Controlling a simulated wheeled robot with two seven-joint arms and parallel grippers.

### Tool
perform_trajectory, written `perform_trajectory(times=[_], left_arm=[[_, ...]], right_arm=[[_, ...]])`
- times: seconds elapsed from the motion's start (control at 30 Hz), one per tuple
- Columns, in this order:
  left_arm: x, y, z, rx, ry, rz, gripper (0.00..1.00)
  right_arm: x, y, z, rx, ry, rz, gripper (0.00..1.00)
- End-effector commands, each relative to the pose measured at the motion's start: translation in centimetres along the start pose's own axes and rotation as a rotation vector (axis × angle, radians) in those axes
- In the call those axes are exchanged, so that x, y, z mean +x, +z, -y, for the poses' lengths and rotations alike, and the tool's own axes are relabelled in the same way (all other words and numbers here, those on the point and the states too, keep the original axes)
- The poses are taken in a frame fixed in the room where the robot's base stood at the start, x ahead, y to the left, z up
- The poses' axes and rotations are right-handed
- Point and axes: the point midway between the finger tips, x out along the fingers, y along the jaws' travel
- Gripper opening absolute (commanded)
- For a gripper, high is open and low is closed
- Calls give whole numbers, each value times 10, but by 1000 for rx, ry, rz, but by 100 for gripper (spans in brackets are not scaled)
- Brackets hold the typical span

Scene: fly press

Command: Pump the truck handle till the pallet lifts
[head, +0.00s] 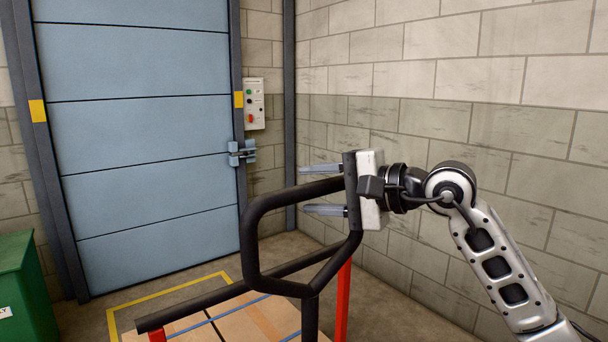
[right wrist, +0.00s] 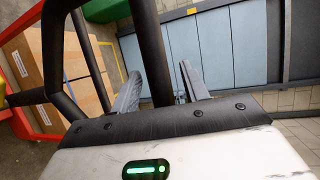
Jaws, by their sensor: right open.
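The black loop handle (head: 248,245) of the truck stands upright in the middle of the head view, on a black shaft (head: 310,318). My right gripper (head: 312,190) is open, its fingers pointing left. The handle's upper bar runs between the two fingers, one above and one below, with gaps visible. In the right wrist view the black bar (right wrist: 152,50) also passes between the open fingers (right wrist: 160,88). Cardboard boxes (head: 262,320) with blue straps show low behind the handle. The pallet under them is hidden, so its height cannot be told. My left gripper is out of view.
A black rail (head: 190,310) on red posts (head: 343,300) crosses behind the handle. A blue shutter door (head: 145,130) with a control box (head: 254,105) stands at the back. A green bin (head: 22,280) is at left. A block wall (head: 440,90) closes the right side.

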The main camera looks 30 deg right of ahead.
Motion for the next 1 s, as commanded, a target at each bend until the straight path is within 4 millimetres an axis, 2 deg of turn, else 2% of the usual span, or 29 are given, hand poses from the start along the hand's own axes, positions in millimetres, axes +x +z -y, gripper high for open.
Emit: perform_trajectory(times=[0.2, 0.53, 0.57, 0.7, 0.73, 1.0], left_arm=[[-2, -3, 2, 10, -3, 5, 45], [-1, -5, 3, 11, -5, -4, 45], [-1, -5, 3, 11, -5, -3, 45], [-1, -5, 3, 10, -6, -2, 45], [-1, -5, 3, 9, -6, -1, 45], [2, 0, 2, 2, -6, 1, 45]], right_arm=[[23, 0, 1, 1, -1, 0, 45], [27, 0, -1, 0, 0, 0, 45], [27, 0, -1, 0, 0, 0, 42], [27, 0, -1, 0, 0, 0, 3], [27, 0, -1, 0, 1, 0, 0], [27, 4, -3, -6, -8, 8, 0]])
